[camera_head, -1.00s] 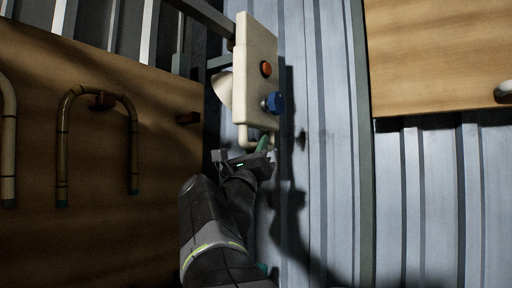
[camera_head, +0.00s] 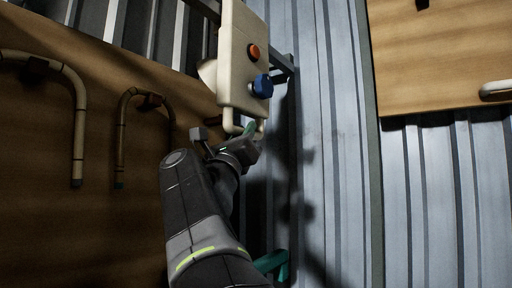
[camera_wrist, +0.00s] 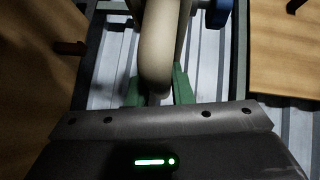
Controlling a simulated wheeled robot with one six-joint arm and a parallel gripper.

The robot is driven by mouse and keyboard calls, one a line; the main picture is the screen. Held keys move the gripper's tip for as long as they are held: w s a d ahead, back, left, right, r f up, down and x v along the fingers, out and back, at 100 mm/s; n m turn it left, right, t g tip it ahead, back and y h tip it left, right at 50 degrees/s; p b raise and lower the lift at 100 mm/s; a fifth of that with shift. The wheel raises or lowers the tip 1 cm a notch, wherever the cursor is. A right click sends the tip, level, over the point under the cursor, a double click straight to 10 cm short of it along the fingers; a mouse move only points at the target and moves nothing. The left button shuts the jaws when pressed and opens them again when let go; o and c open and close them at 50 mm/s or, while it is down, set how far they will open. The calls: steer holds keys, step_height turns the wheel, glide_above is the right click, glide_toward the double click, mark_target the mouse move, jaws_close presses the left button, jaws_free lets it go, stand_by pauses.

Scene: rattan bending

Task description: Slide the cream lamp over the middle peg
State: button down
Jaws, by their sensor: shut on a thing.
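The cream lamp (camera_head: 234,75) is a flat upright box with an orange knob and a blue knob on its face and a pale round part behind it. My gripper (camera_head: 250,132) is shut on the cream loop handle at its lower end. In the wrist view, the lamp's rounded cream handle (camera_wrist: 156,55) sits between the green fingers. I cannot tell which peg is the middle one.
A wooden board (camera_head: 110,225) on the left bears two bent rattan canes, a larger one (camera_head: 80,115) and a smaller one (camera_head: 121,135), on pegs. Another wooden board (camera_head: 440,60) stands at upper right with a pale bar. Ribbed grey metal (camera_head: 340,150) lies between the boards.

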steer(key=s+a+b, duration=0.2)
steer(key=s+a, duration=0.3)
steer(key=s, duration=0.2)
steer(key=shift+s, duration=0.15)
steer(key=c, duration=1.3)
jaws_free()
steer(key=shift+f, duration=0.1)
steer(key=b+v, duration=0.5)
steer(key=v, duration=0.8)
steer(key=shift+s+f+b, duration=0.2)
steer(key=shift+s+b, duration=0.05)
steer(key=shift+b, duration=0.05)
steer(key=shift+w+r, duration=0.1)
steer(key=p+x, duration=0.5)
steer(key=x, duration=0.8)
steer(key=shift+r, duration=0.15)
